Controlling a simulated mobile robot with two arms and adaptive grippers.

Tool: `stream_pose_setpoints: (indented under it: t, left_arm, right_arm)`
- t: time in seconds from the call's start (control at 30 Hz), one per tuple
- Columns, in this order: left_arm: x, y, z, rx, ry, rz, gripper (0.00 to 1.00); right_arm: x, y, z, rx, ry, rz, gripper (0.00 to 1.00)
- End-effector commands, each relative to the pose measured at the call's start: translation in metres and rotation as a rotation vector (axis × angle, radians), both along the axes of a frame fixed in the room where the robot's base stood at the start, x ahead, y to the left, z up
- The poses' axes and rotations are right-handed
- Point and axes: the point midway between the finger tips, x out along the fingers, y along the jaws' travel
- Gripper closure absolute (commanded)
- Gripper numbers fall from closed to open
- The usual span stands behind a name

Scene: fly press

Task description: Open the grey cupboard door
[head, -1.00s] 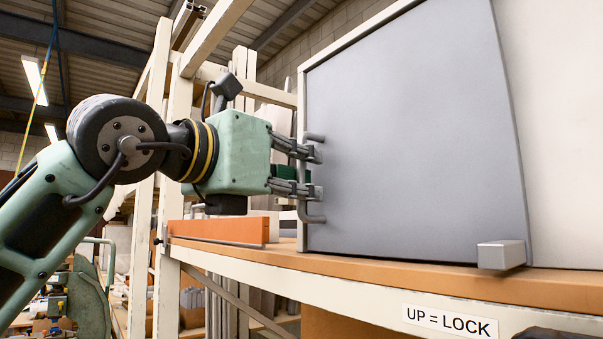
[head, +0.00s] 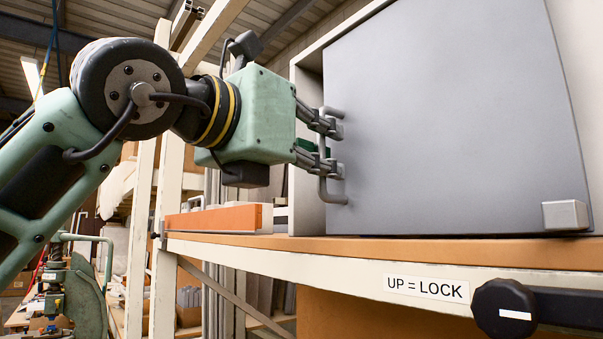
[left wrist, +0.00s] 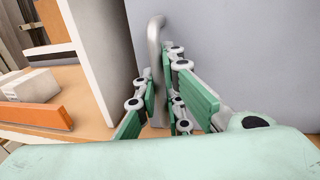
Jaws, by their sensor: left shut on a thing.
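The grey cupboard door (head: 450,120) stands slightly ajar, its left edge out from the pale cupboard frame (head: 307,185), with a dark gap between them. Its bar handle (head: 335,198) is upright near that left edge. My left gripper (head: 330,147) is shut on the handle, its fingers coming from the left. In the left wrist view the handle (left wrist: 155,45) runs between the green finger pads (left wrist: 165,100), and the door (left wrist: 240,50) fills the right side. My right gripper is not in view.
The cupboard stands on a wooden shelf (head: 400,250) with a pale front edge. An orange bar (head: 213,219) lies on the shelf to the left. A grey block (head: 565,215) sits at the door's lower right. Below are an "UP = LOCK" label (head: 427,288) and a black knob (head: 503,308).

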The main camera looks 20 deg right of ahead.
Motion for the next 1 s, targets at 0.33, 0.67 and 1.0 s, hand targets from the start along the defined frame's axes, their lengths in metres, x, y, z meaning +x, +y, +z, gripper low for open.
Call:
stream_pose_setpoints:
  t: [0.33,0.67,1.0]
  left_arm:
    - [-0.091,-0.033,-0.004,0.003,-0.007,-0.003,1.00]
    - [-0.131,-0.048,-0.001,0.002,-0.002,-0.002,1.00]
    - [-0.134,-0.048,0.001,0.001,-0.001,-0.001,1.00]
  right_arm:
    - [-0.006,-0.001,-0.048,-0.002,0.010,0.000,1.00]
    - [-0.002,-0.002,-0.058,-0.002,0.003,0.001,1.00]
    - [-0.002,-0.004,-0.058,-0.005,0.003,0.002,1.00]
